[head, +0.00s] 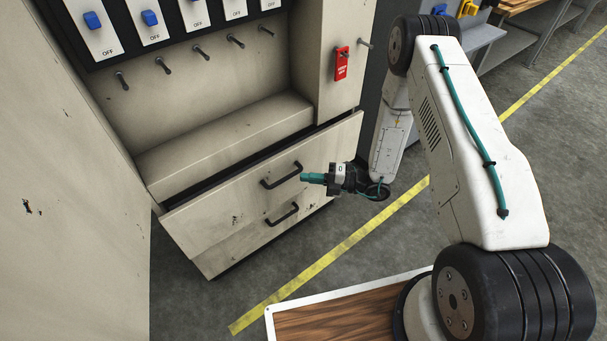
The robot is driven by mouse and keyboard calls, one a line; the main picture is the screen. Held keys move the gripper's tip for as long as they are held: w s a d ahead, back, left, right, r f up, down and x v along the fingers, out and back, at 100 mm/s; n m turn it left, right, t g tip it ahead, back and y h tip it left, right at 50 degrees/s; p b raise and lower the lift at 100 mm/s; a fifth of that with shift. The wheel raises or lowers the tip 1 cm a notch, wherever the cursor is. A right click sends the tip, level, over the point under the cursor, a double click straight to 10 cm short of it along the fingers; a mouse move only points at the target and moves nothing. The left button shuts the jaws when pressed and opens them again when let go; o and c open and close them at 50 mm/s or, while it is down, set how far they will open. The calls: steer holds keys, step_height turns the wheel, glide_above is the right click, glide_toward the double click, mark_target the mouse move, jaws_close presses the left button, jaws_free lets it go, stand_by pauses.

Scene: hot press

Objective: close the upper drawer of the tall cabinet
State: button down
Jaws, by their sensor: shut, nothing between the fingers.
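The tall cabinet (300,60) stands at the upper left in the head view, beige and worn. Its upper drawer (225,199) is pulled out, with a dark gap behind the top of its front. The drawer has a dark bar handle (281,177). My gripper (304,177), with teal fingertips, is shut and empty in front of the drawer, close to the handle's right end. I cannot tell whether the fingertips touch the drawer front. The lower drawer (245,238) has a similar handle (282,215) and sits below.
Blue switches (150,18) marked OFF and several pegs (160,64) are above the drawers. A beige panel (70,190) stands at the left. A yellow floor line (350,239) crosses open grey floor. Benches (535,25) stand at upper right.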

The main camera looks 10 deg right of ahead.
glide_toward(265, 166)
steer(key=s+a, duration=0.2)
steer(key=a, duration=0.2)
steer(key=shift+w+a, duration=0.25)
steer(key=shift+w, duration=0.4)
steer(key=shift+w+a, duration=0.3)
steer(key=shift+w, duration=0.35)
steer(key=shift+w+a, duration=0.25)
steer(key=shift+w, duration=0.35)
